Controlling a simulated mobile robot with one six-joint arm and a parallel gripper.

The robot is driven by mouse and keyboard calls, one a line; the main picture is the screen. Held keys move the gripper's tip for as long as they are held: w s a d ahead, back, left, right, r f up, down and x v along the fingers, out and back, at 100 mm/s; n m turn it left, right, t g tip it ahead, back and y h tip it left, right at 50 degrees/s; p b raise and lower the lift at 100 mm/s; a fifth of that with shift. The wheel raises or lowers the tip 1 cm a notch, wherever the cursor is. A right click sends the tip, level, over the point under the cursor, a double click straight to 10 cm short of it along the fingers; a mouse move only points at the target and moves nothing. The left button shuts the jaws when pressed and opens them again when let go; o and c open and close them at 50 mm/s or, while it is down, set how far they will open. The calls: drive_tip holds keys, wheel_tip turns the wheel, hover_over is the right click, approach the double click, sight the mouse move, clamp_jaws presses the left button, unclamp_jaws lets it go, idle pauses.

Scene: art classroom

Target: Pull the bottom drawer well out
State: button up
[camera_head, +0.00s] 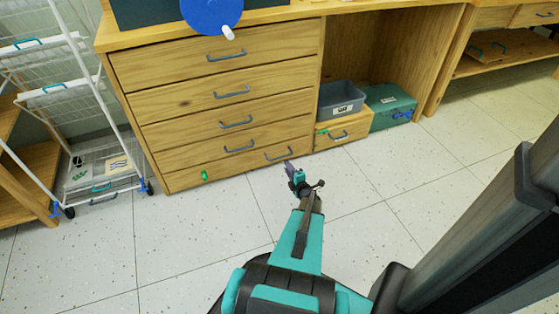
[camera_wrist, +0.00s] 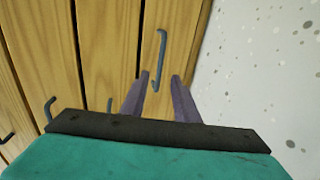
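The wooden drawer unit (camera_head: 180,96) has several drawers stacked, and all look shut. The bottom drawer (camera_head: 235,172) has a grey bar handle (camera_head: 278,155) toward its right end and a small green mark low on its left. My gripper (camera_head: 288,166) is just in front of this handle, near the floor. In the wrist view, my gripper (camera_wrist: 161,75) is open, with two purple fingers. The bottom drawer's handle (camera_wrist: 162,55) runs lengthwise, its near end showing between the fingertips. I cannot tell whether the fingers reach around it or stop short.
A white wire cart (camera_head: 95,165) stands left of the unit. A grey bin (camera_head: 341,98) on a small wooden drawer box (camera_head: 345,135) and a green box (camera_head: 390,105) sit to the right. The tiled floor (camera_head: 190,235) in front of the drawers is clear except for my arm.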

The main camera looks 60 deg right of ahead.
drive_tip(key=b+x, duration=0.2)
drive_tip(key=x, duration=0.8)
drive_tip(key=shift+w+d, duration=0.15)
